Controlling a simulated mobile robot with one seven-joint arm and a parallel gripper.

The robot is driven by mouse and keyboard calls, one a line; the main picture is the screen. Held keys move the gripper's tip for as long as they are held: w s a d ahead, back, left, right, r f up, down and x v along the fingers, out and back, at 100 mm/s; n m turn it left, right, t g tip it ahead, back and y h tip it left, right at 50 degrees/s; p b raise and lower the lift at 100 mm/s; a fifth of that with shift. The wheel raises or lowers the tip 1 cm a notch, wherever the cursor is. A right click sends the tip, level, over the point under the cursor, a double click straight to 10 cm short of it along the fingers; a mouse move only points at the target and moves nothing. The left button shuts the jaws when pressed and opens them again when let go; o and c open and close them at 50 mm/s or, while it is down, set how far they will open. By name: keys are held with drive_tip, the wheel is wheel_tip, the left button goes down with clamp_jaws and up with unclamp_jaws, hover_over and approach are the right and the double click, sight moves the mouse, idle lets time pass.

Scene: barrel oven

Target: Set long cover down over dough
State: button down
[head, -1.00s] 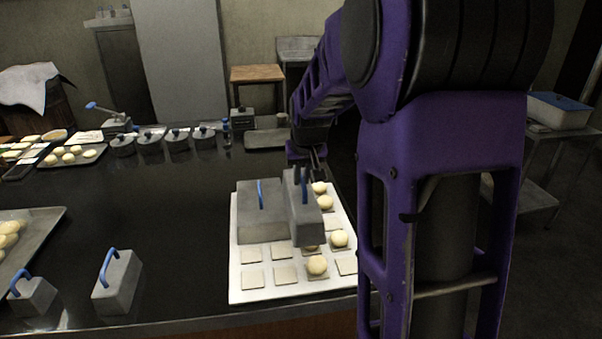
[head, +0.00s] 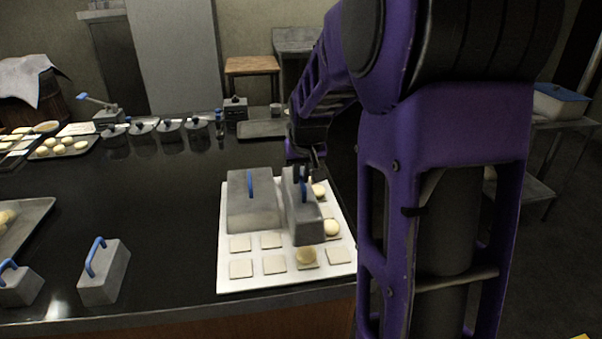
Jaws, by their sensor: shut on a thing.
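A long grey cover (head: 304,219) with a blue handle is in my gripper (head: 305,177), which is shut on the handle. The cover is over the white board (head: 229,284), right beside a wider grey cover (head: 251,207) with a blue handle that stands on the board.
Two grey blocks with blue handles stand at front left: a larger one (head: 104,273) and a smaller one (head: 19,284). Lidded pots (head: 143,131) line the back. A tray of dough (head: 62,146) lies at back left. The dark counter's middle (head: 140,200) is clear.

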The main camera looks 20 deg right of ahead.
sight(301, 204)
drive_tip(key=shift+f+b, duration=3.1)
drive_tip(key=shift+f, duration=1.25)
drive_tip(key=shift+f+b, duration=0.4)
drive_tip(key=shift+f, duration=0.1)
drive_tip(key=c, duration=0.8)
unclamp_jaws()
